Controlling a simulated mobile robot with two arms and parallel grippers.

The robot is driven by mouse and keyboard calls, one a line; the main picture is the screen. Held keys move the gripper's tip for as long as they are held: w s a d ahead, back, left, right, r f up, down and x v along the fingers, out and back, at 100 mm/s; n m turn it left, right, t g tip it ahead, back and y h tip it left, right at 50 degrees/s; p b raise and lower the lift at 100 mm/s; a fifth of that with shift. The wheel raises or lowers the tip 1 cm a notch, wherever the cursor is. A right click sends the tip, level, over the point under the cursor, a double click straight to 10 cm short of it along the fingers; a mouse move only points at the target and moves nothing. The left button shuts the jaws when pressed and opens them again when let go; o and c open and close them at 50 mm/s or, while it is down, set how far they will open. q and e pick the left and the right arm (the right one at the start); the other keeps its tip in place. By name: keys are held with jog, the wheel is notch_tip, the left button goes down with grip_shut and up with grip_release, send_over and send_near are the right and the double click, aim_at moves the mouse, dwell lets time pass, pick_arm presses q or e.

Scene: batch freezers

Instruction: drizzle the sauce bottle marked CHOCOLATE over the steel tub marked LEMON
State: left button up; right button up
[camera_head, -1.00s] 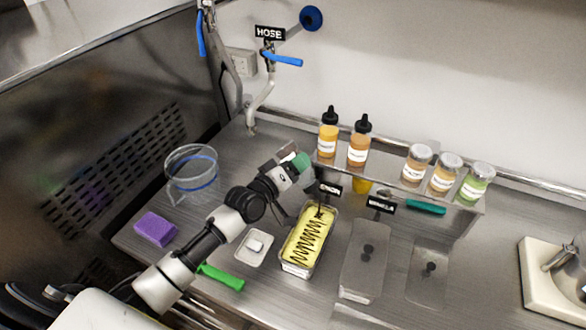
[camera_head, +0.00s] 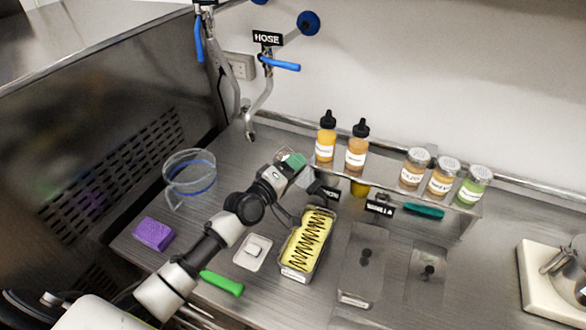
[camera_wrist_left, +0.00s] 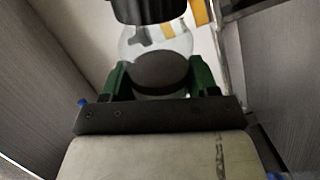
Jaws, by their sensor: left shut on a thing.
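The steel tub (camera_head: 284,268) holds a yellow filling (camera_head: 309,240) with a dark zigzag line along most of its length. The label on its near end is too small to read. My left gripper (camera_head: 300,166), with green fingers, is just beyond the tub's far end. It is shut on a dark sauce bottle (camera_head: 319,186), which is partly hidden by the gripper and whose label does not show. In the left wrist view, the dark-filled bottle (camera_wrist_left: 160,72) sits between the green fingers, with a black cap above it. My right gripper is not in view.
Two sauce bottles (camera_head: 325,146) (camera_head: 356,156) and several jars (camera_head: 441,178) stand on the back shelf. A clear container (camera_head: 190,174), purple sponge (camera_head: 153,234), small white tray (camera_head: 253,251) and green-handled tool (camera_head: 222,283) lie left of the tub. Lidded wells are at right.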

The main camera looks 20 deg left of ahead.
aim_at(293, 153)
pick_arm(q)
notch_tip(293, 153, up, 2)
jog(key=n+p, duration=0.2)
jog(key=n, duration=0.1)
jog(key=shift+r, duration=0.15)
jog(key=shift+r+n+p, duration=0.1)
jog(key=shift+n+p, duration=0.2)
jog(key=shift+n, duration=0.5)
jog(key=shift+r+n+p, duration=1.35)
jog(key=shift+n+p, duration=0.3)
jog(key=shift+n, duration=0.15)
jog(key=shift+r+n, duration=0.2)
jog(key=shift+n, duration=0.2)
jog(key=shift+p, duration=0.3)
